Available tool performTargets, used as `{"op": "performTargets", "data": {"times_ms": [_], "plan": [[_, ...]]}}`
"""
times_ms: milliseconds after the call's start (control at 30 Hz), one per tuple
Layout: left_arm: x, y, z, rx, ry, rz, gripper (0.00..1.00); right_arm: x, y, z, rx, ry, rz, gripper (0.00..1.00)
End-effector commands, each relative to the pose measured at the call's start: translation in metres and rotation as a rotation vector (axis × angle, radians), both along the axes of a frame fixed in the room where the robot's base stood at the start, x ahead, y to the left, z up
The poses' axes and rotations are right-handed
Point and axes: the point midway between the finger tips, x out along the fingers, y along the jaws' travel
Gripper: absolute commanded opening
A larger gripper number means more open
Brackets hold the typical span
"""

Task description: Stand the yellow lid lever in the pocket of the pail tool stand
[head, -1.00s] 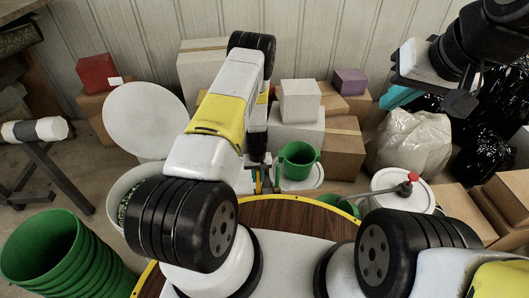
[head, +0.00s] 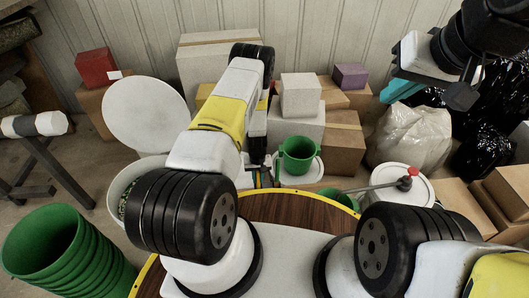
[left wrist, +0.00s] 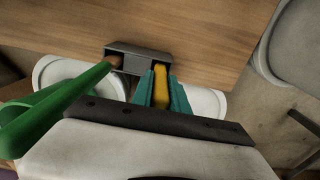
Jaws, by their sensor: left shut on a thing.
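The yellow lid lever (left wrist: 161,88) stands between the teal fingers of my left gripper (left wrist: 160,82), which is shut on it in the left wrist view. The grey tool stand (left wrist: 125,49) is at the lever's far end, on or beside a wood-brown surface. The lever's end is at the stand's right part; I cannot tell whether it is inside the pocket. A brown piece (left wrist: 115,61) shows in the stand's left part. In the head view my left arm largely hides the stand and lever. My right gripper (head: 400,88) is at upper right, away from the stand, its jaw opening unclear.
A green pail (head: 298,155) stands on a white lid right of my left gripper. A grey rod with a red knob (head: 405,183) lies over a white bucket lid (head: 425,190). Cardboard boxes (head: 343,150) stand behind. Stacked green pails (head: 60,250) are at left.

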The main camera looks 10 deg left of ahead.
Motion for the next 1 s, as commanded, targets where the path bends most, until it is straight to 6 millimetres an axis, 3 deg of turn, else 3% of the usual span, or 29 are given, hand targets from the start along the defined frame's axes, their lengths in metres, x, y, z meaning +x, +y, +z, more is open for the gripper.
{"op": "performTargets", "data": {"times_ms": [267,300,433,767,1000], "plan": [[0.000,0.000,-0.001,0.000,-0.001,0.000,0.00,0.000,0.000,0.000,0.000,0.000,0.000,0.00],[0.000,0.000,-0.001,0.000,0.000,0.000,0.22,0.000,0.000,0.000,0.000,0.000,0.000,0.00],[0.000,0.000,-0.001,0.000,0.000,0.000,0.45,0.000,0.000,0.000,0.000,0.000,0.000,0.00],[0.000,0.000,0.001,0.000,0.000,0.000,0.45,0.000,0.000,0.000,0.000,0.000,0.000,0.00],[0.001,0.000,0.036,0.000,-0.002,0.000,0.45,0.000,0.000,0.000,0.000,0.000,0.000,0.00]]}}
